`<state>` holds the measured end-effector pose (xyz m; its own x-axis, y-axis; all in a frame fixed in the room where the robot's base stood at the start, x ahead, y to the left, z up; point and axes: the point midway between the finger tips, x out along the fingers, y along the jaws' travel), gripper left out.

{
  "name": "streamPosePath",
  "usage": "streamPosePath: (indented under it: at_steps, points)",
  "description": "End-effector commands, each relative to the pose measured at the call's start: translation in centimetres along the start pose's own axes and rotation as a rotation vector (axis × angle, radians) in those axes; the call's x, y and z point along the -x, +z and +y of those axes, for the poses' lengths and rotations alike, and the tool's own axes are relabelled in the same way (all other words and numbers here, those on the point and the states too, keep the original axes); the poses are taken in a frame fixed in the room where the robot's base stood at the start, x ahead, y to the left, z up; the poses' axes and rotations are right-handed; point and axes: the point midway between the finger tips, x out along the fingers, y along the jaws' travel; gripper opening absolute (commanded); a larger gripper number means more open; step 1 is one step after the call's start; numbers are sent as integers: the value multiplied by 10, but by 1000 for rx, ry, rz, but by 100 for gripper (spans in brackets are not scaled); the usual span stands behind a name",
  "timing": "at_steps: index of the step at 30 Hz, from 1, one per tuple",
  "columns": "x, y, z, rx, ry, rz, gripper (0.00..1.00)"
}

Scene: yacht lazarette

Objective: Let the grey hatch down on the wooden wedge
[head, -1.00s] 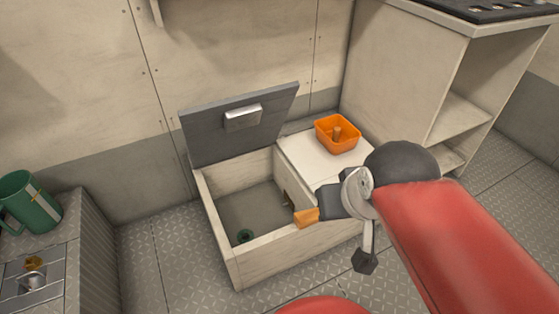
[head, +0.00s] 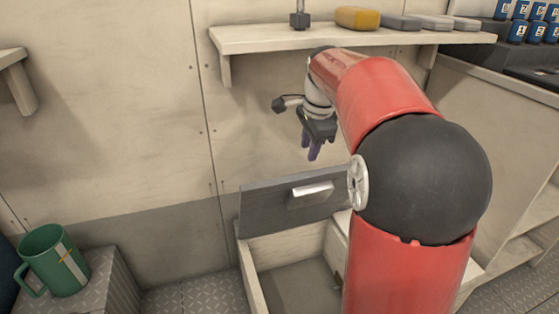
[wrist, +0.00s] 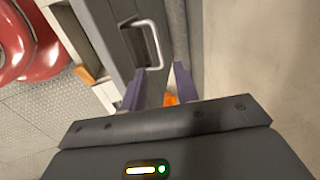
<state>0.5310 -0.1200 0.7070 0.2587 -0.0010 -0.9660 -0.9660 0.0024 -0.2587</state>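The grey hatch (head: 262,210) stands raised, leaning back at the rear of the open locker (head: 252,282). Its pale handle (head: 311,195) faces the front; the handle also shows in the wrist view (wrist: 152,42). My gripper (head: 312,154) is above the hatch's top edge, apart from it. An orange-brown block, seemingly the wooden wedge (wrist: 85,74), shows at the locker's pale rim in the wrist view. My arm hides that part of the rim in the head view.
A shelf (head: 270,40) with a yellow block (head: 358,18) and grey blocks is above my gripper. An orange bin (wrist: 171,99) shows partly between the fingers. A green mug (head: 55,262) stands at left. The wall is close behind the hatch.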

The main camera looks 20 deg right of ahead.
Motion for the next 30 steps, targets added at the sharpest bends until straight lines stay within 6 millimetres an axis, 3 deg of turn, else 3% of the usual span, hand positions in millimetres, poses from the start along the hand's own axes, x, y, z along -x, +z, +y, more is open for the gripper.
streamPosePath:
  at_steps: [15, 26, 30]
  points:
    - [-71, 0, 0, -2, 3, 0, 31]
    - [-76, 0, 0, -1, 0, 0, 31]
    - [-76, 0, 0, -1, 0, 0, 14]
